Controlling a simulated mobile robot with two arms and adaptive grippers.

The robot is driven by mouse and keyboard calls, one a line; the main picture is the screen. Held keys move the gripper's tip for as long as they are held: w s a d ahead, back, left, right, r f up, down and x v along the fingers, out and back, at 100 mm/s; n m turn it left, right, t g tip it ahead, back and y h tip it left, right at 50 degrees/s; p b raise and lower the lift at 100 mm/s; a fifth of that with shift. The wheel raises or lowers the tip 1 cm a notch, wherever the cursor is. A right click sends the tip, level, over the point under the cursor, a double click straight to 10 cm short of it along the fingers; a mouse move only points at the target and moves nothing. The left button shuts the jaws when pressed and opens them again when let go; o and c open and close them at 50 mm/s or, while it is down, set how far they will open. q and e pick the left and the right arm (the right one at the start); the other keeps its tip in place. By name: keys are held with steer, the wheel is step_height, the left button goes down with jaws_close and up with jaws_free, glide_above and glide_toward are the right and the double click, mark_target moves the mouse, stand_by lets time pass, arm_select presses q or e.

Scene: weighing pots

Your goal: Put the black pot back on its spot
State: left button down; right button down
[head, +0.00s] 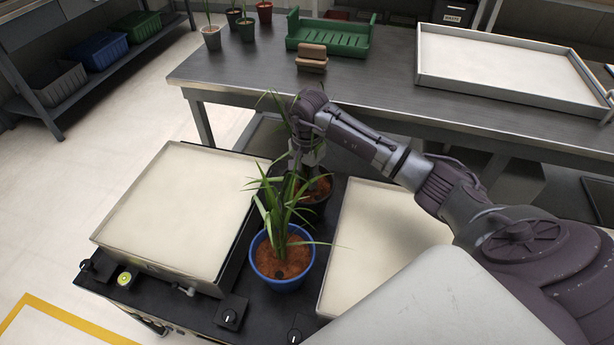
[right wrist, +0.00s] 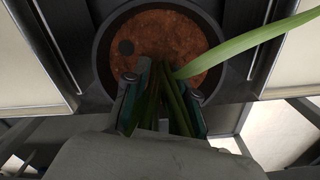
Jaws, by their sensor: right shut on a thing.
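The black pot (head: 321,208) holds brown soil and a green plant. It is over the black strip between two pale trays, just behind the blue pot (head: 281,271). I cannot tell whether its base touches the strip. My right gripper (head: 307,162) reaches down from above and is shut on the plant's stems, just over the soil. In the right wrist view the black pot (right wrist: 104,62) shows from above, with leaves between the fingers (right wrist: 163,98). The blue pot stands upright with its own long-leaved plant, close to the black pot. My left gripper is out of view.
A left pale tray (head: 175,215) and a right pale tray (head: 375,235) flank the dark strip. Knobs (head: 231,311) line its front. Behind is a metal bench (head: 385,95) with a green rack (head: 330,38), brown blocks (head: 312,57), small potted plants (head: 211,37) and a big tray (head: 500,68).

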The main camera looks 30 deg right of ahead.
steer(key=c, duration=1.2)
jaws_free()
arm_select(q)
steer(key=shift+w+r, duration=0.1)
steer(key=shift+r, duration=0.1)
arm_select(e)
steer(key=shift+o, duration=1.3)
steer(key=shift+r, duration=0.1)
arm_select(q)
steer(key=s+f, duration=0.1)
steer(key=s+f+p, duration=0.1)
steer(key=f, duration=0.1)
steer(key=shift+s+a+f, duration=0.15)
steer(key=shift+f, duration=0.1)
arm_select(e)
step_height(320, 180, up, 12)
